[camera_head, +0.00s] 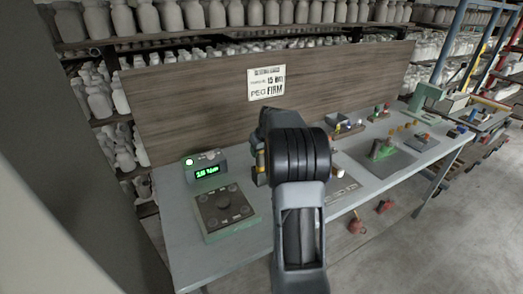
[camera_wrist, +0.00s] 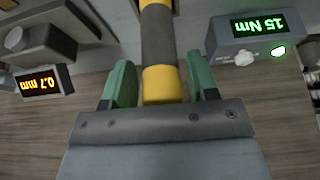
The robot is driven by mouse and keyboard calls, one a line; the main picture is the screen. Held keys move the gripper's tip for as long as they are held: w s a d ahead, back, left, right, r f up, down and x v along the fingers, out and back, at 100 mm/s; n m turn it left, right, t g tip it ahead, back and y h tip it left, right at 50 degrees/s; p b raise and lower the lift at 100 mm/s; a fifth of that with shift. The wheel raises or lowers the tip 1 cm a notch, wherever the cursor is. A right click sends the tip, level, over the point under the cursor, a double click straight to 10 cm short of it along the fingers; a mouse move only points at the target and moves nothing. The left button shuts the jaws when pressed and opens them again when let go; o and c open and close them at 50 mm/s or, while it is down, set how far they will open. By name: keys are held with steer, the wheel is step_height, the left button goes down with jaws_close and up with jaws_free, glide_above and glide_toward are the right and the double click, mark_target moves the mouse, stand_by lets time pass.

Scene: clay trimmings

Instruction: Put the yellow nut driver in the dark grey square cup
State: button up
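The yellow nut driver (camera_wrist: 162,84), with a dark grey band round its handle, stands between the two green fingers of my gripper (camera_wrist: 161,80) in the wrist view. A narrow gap shows on each side of the handle, so the fingers look open around it, not pressed on it. Its far end runs out of the top of that view. In the head view my gripper hangs over the table's back middle, mostly hidden by my own arm, with a bit of yellow (camera_head: 260,159) at its left. I cannot make out the dark grey square cup with certainty.
A meter reading 15 Nm (camera_head: 207,170) and a square plate (camera_head: 224,212) lie left of my gripper. A 0.7 mm display (camera_wrist: 44,83) shows in the wrist view. A wooden back panel (camera_head: 190,95) rises behind. Trays and small parts crowd the table's right.

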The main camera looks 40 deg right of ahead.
steer(key=shift+o, duration=0.7)
steer(key=a+v, duration=0.1)
steer(key=v, duration=1.1)
steer(key=s+a+f, duration=0.1)
steer(key=s+a, duration=0.3)
steer(key=a, duration=0.4)
steer(key=s+a, duration=0.3)
steer(key=a, duration=0.5)
steer(key=s+a+f, duration=0.3)
steer(key=s+a, duration=0.1)
steer(key=s, duration=0.2)
steer(key=s+a+f+n, duration=0.1)
steer(key=s+a+f, duration=0.3)
steer(key=s+a, duration=0.1)
steer(key=shift+s+f+n+g+y, duration=0.3)
steer(key=shift+s+g, duration=0.1)
steer(key=shift+s, duration=0.45)
